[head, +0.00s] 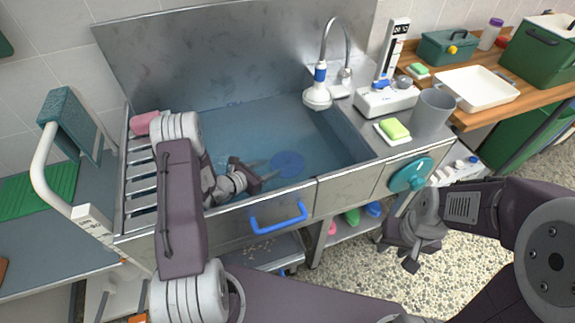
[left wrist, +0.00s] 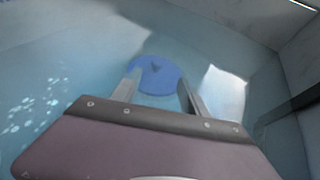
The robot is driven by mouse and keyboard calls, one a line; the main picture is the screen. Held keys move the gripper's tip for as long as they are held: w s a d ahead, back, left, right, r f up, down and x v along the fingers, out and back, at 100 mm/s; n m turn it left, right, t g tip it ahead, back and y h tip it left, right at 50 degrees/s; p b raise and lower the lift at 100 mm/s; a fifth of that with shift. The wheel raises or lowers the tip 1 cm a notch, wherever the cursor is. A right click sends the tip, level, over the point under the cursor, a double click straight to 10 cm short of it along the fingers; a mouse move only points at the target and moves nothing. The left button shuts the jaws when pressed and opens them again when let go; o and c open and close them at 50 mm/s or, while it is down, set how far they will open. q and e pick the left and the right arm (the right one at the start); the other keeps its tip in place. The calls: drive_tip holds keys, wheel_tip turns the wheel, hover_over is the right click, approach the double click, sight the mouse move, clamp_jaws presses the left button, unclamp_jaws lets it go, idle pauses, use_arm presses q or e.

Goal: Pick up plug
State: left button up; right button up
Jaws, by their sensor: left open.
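The plug is a round blue disc (head: 288,165) under the water in the steel sink basin (head: 345,140). It also shows in the left wrist view as a blue disc with a small darker knob (left wrist: 157,74). My left gripper (head: 272,168) reaches into the basin, just left of the plug in the head view. Its fingers are open and empty, and in the left wrist view the disc shows between and beyond their tips. I cannot tell if they touch it. My right gripper (head: 411,262) hangs outside, low in front of the counter; its jaws are unclear.
A blue handle (head: 279,218) is on the sink front. The tap (head: 319,92) hangs over the basin's back right. A green sponge (head: 395,129) and a grey cup (head: 432,113) stand on the right ledge. A slatted rack (head: 142,172) and pink cloth (head: 146,123) are at the left.

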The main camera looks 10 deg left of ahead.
sight(285, 160)
use_arm(q)
drive_tip(key=x, duration=0.3)
drive_tip(key=shift+w+d+f, duration=0.1)
drive_tip(key=shift+w+d, duration=0.15)
drive_tip(key=shift+a+b+x, duration=0.2)
drive_tip(key=shift+b+x, duration=0.2)
drive_tip(key=shift+x, duration=2.35)
clamp_jaws()
